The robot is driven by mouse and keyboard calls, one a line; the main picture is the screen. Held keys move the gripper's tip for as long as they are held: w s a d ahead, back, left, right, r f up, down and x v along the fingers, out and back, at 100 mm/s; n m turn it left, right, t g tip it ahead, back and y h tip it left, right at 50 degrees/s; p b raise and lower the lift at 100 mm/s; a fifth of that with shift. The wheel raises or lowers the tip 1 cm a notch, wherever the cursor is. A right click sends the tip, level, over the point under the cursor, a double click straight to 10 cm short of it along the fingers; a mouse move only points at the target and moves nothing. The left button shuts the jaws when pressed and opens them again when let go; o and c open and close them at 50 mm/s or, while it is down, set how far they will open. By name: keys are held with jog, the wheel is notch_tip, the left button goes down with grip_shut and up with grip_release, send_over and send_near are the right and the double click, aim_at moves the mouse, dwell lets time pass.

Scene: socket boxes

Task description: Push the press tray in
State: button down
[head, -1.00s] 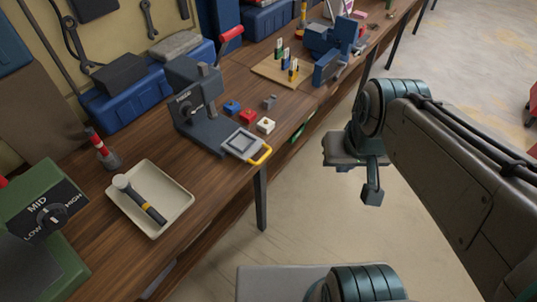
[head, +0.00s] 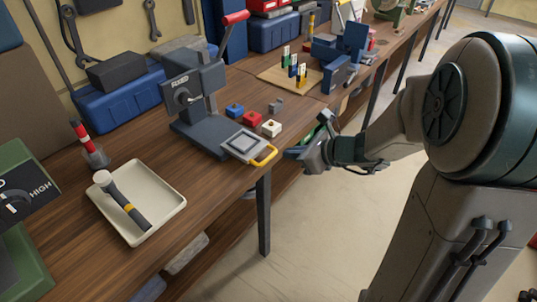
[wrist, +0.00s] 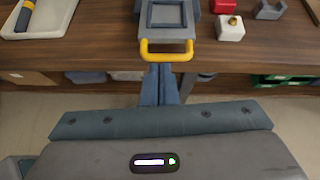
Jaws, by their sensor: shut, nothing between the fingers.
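The dark grey press (head: 190,95) with a red-gripped lever stands on the wooden bench. Its grey press tray (head: 242,144) sticks out at the front toward the bench edge, with a yellow handle (head: 265,158) on its outer end. In the wrist view the tray (wrist: 167,33) and yellow handle (wrist: 167,56) lie straight ahead. My gripper (head: 288,153) is shut and empty, just outside the handle. Its fingertips (wrist: 160,68) appear right below the handle in the wrist view; I cannot tell whether they touch it.
Red (head: 250,119), blue (head: 235,110) and white (head: 271,128) blocks and a grey piece (head: 276,105) sit right of the tray. A cream tray (head: 165,208) with a hammer-like tool lies to the left. The floor in front of the bench is clear.

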aim_at(260, 152)
jog(key=shift+m, duration=0.6)
jog(key=x, duration=0.7)
jog(key=w+d+b+x, duration=0.1)
jog(key=x, duration=0.2)
jog(key=shift+w+a+f, duration=0.15)
jog(key=shift+a+f, duration=0.05)
jog(key=shift+f, duration=0.15)
